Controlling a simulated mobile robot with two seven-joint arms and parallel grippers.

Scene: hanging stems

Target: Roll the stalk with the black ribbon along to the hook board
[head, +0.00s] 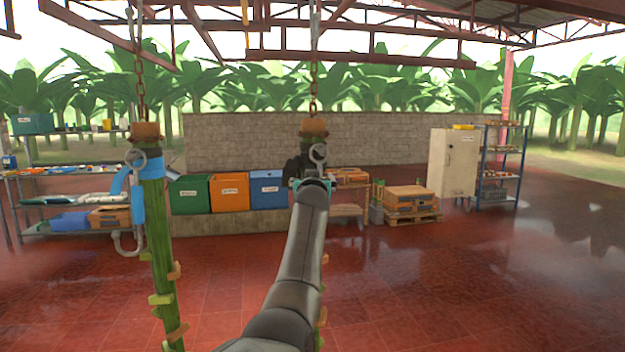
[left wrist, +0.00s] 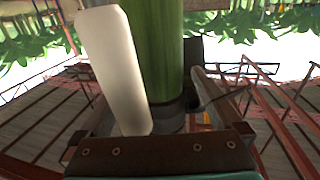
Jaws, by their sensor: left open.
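The stalk with the black ribbon hangs from a chain near the middle of the head view. Its brown top (head: 314,128) and the black ribbon (head: 294,168) show; my arm hides most of the stalk below. My left gripper (head: 311,182) is at the upper part of this stalk, its fingers largely hidden by my wrist. In the left wrist view the green stalk (left wrist: 157,35) stands between the open fingers of the gripper (left wrist: 152,70), with a dark band (left wrist: 165,112) low on it. I cannot tell whether the fingers touch it. I cannot make out a hook board. My right gripper is out of view.
Another green stalk (head: 160,260) with a blue ribbon (head: 153,205) hangs on its own chain at the left. Behind are green (head: 189,194), orange (head: 229,192) and blue (head: 268,190) bins, shelves, a pallet (head: 411,217) and a white cabinet (head: 453,163). The red floor at right is open.

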